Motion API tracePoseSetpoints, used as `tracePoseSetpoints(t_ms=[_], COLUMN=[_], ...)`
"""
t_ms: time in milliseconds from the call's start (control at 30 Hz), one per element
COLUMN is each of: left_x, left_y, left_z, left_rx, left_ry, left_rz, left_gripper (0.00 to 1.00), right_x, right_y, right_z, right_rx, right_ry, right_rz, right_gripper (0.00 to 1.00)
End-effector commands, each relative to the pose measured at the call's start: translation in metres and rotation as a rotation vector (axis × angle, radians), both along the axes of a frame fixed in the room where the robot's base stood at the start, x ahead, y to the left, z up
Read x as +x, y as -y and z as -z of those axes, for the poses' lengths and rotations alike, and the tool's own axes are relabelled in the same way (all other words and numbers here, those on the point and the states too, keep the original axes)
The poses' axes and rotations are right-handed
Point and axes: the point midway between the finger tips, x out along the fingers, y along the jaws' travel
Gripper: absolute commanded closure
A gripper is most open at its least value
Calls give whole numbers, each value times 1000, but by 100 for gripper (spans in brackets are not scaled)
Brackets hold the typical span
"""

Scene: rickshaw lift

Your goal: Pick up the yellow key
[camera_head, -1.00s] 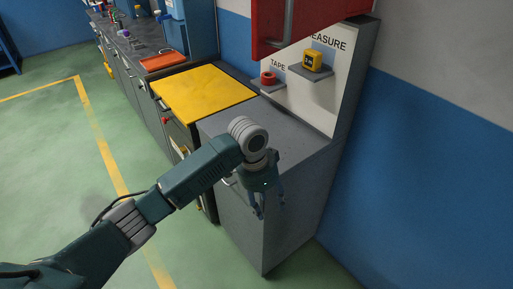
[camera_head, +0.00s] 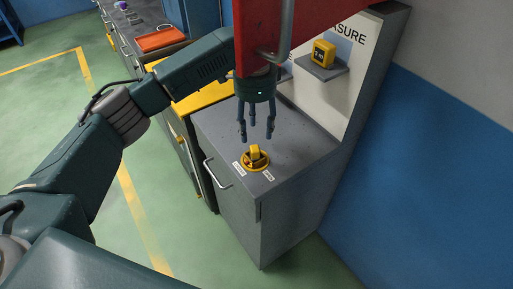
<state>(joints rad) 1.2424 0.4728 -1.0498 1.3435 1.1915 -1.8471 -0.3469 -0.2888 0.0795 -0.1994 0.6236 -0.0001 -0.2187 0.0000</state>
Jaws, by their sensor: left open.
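The yellow key (camera_head: 255,154) stands in a round yellow ring-shaped base on top of the grey cabinet (camera_head: 222,137), between two small white labels. My left gripper (camera_head: 256,138) points downward with its fingers spread, just above the key. It is open and empty, and its fingertips appear apart from the key. The upper part of the gripper and its wrist are partly hidden behind a red panel. My right gripper is not in view.
The red panel (camera_head: 257,35) hangs close to my left wrist. A yellow measure (camera_head: 323,52) sits on a wall shelf (camera_head: 322,69) at the right. An orange tray (camera_head: 162,40) lies on the bench behind. The cabinet top around the key is mostly clear.

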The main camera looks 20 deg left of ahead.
Motion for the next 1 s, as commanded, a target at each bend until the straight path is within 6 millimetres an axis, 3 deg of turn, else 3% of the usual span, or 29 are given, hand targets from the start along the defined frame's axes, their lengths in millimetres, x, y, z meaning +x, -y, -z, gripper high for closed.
tracePoseSetpoints(t_ms=[100, 267, 433, 633, 867, 1000], left_x=[0, 1, 1, 2, 2, 2], left_y=[0, 0, -2, -2, -2, -2], left_z=[14, 25, 47, 71, 74, 74], left_rx=[0, 0, 1, 0, -1, -1], left_ry=[-1, 0, -2, 1, 3, 3], left_rz=[-1, -1, -3, 0, 0, 0], left_gripper=[52, 52, 52, 52, 52, 77], right_x=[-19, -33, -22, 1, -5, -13], right_y=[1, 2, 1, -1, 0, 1], right_z=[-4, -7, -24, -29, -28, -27], right_rx=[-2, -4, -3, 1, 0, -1], right_ry=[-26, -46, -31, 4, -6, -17], right_rz=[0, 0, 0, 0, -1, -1], right_gripper=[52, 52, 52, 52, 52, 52])
